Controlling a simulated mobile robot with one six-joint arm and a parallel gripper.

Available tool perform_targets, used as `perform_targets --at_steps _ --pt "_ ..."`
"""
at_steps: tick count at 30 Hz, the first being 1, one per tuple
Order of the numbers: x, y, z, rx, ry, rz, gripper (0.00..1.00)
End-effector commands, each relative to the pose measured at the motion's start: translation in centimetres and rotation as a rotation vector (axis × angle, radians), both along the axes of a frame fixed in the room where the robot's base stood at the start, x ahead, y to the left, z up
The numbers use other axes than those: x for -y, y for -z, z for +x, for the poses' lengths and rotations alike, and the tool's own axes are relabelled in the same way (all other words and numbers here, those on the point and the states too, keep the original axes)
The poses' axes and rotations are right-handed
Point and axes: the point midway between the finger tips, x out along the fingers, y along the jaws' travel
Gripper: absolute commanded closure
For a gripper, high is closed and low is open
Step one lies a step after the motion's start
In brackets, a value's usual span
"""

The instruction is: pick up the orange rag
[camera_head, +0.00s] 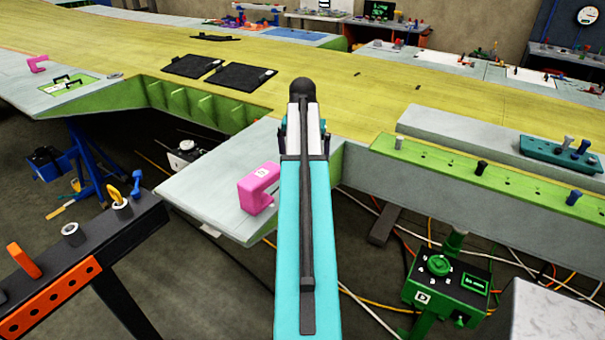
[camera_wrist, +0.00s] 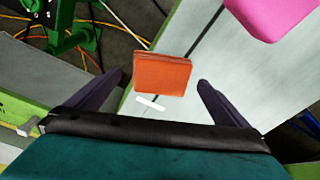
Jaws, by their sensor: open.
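The orange rag (camera_wrist: 163,74) shows in the wrist view as a small folded square with visible layers along its top edge. It appears to lie on the pale grey panel (camera_wrist: 225,80), near that panel's edge. My gripper (camera_wrist: 161,79) is open and empty, with one dark finger on each side of the rag in the picture. I cannot tell how far the fingertips are above it. In the head view my arm hides the rag, and my gripper (camera_head: 306,140) is mostly hidden behind the arm.
A pink clamp (camera_head: 259,190) stands on the panel beside my arm; it also shows in the wrist view (camera_wrist: 268,14). A small white strip (camera_wrist: 150,103) lies by the rag. A green device (camera_head: 446,280) and cables are below right. Dark mats (camera_head: 240,76) lie on the yellow wing.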

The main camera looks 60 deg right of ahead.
Motion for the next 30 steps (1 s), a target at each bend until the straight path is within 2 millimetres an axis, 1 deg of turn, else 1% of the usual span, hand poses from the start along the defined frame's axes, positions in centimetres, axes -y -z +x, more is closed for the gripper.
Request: perform_targets --at_steps 1,3,9,27,28,30 --pt "0.1 0.8 0.0 0.000 0.000 0.000 0.00" --pt "0.2 1.5 0.0 0.000 0.000 0.001 0.00" --pt "0.3 2.5 0.1 0.000 0.000 0.000 0.00" --pt "0.4 2.5 0.1 0.000 0.001 0.000 0.00" --pt "0.4 2.5 0.1 0.000 0.001 0.000 0.02" --pt "0.4 2.5 0.1 0.000 0.001 0.000 0.14"
